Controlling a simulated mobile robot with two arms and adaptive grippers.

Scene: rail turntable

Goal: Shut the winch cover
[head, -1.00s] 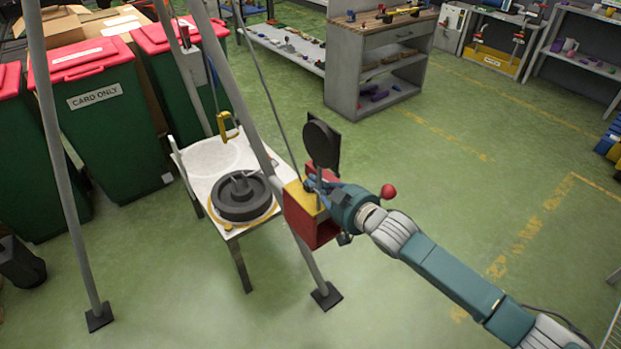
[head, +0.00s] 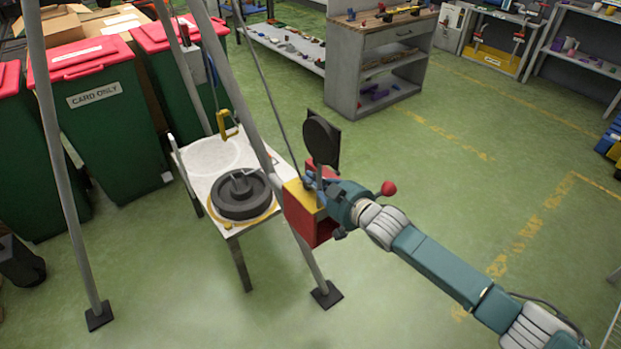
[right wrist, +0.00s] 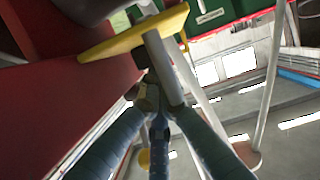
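The winch is a box with red sides (head: 311,229) and a yellow face (head: 298,193), fixed to a tripod leg. A dark round disc on a square plate (head: 322,140) stands upright above it. I cannot tell for sure which part is the cover. My right gripper (head: 316,188) is at the winch, beside its yellow part. In the right wrist view its fingers (right wrist: 157,97) converge, tips together, close to a grey bar (right wrist: 166,62). A yellow panel (right wrist: 135,36) and a red side (right wrist: 60,115) are close by. My left gripper is not in view.
A grey tripod leg (head: 69,185) stands at the left. A white table (head: 207,160) with a dark weight (head: 241,193) is left of the winch. A yellow hook (head: 229,124) hangs above it. Green bins (head: 105,135) stand behind.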

